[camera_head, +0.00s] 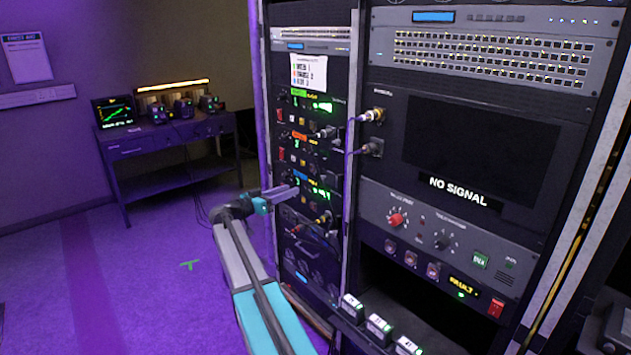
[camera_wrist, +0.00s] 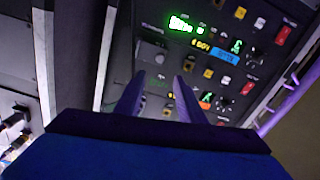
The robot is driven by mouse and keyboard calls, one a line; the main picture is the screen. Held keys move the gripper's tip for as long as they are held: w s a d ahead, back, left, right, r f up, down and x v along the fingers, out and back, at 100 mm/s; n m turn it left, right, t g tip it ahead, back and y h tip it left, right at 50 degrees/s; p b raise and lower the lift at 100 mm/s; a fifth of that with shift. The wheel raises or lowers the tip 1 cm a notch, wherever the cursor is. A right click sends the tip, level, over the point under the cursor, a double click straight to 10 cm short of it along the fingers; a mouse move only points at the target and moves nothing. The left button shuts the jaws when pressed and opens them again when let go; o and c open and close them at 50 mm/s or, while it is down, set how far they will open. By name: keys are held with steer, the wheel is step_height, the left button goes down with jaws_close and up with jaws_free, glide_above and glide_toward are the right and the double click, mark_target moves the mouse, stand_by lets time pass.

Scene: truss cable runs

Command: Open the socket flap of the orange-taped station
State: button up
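The orange-taped station shows as a row with a small orange strip (camera_head: 299,135) on the rack panel, between a green-taped row above and a blue-taped row below. In the wrist view, which looks turned over, the orange strip (camera_wrist: 207,97) is right of my fingers. A small round grey fitting (camera_wrist: 168,112) lies between my fingers in that view; I cannot tell whether it is this station's flap. My gripper (camera_head: 288,192) is in front of the panel at about the blue row.
The blue strip (camera_wrist: 225,58) and green lit displays are close by. A white label sheet (camera_head: 309,72) hangs above the stations.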

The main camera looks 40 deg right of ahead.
mark_target(320, 178)
steer(key=shift+d, duration=0.15)
steer(key=d+p, duration=0.1)
steer(key=d, duration=0.3)
steer(key=d+p, duration=0.2)
steer(key=d, duration=0.3)
steer(key=s+d+p, duration=0.1)
steer(key=d, duration=0.3)
steer(key=shift+d+p, duration=0.25)
steer(key=shift+p, duration=0.05)
jaws_close()
steer(key=shift+a, duration=0.25)
steer(key=shift+d, duration=0.1)
